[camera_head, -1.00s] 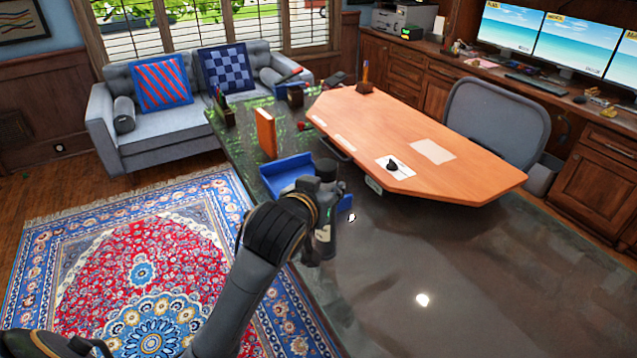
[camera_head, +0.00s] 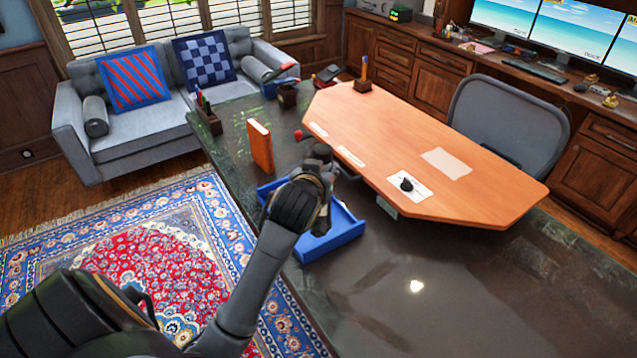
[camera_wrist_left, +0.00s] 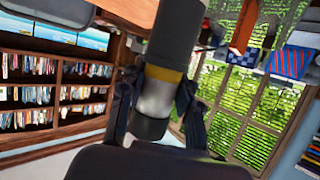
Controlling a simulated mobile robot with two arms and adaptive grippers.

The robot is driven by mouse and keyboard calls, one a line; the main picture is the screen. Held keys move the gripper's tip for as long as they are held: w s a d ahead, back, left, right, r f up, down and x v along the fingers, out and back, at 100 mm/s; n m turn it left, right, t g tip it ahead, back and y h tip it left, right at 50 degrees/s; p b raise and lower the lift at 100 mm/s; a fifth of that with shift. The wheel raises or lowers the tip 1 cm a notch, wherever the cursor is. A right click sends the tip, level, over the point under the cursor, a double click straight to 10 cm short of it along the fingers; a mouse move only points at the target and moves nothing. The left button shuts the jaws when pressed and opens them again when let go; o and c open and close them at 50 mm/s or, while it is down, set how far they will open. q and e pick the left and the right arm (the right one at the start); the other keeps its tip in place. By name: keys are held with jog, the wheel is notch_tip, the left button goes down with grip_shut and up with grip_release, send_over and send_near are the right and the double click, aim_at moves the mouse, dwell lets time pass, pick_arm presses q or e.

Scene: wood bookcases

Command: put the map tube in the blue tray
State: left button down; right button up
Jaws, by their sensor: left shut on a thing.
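The blue tray (camera_head: 345,232) lies on the dark desk, left of the raised wooden top; my left arm and gripper cover its middle. My left gripper (camera_head: 325,165) is over the tray in the head view. In the left wrist view, the gripper (camera_wrist_left: 155,105) is shut on the map tube (camera_wrist_left: 177,40), a dark cylinder with a yellow band and a grey end. In the head view the tube is mostly hidden by the gripper, and its height above the tray cannot be told. My right gripper is not in view.
An orange book (camera_head: 259,146) stands upright behind the tray. A pen holder (camera_head: 207,117) is at the desk's far left. The raised wooden desktop (camera_head: 400,140) borders the tray's right side. The dark desk (camera_head: 450,290) in front is clear.

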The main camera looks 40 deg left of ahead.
pick_arm(q)
jog(key=w+a+f+p, duration=0.2)
jog(key=w+a+f, duration=0.3)
jog(key=f, duration=0.5)
jog(key=shift+w+a+f, duration=0.2)
jog(key=shift+w+a, duration=0.05)
jog(key=shift+w, duration=0.4)
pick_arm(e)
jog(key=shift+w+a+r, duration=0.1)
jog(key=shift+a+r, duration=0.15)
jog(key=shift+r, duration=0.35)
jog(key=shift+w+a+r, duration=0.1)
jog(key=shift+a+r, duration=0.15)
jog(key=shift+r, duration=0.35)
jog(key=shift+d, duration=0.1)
pick_arm(q)
jog(key=shift+f, duration=0.2)
jog(key=c, duration=0.9)
grip_release()
jog(key=shift+c, duration=0.2)
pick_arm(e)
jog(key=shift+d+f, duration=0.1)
pick_arm(q)
jog(key=shift+r, duration=0.1)
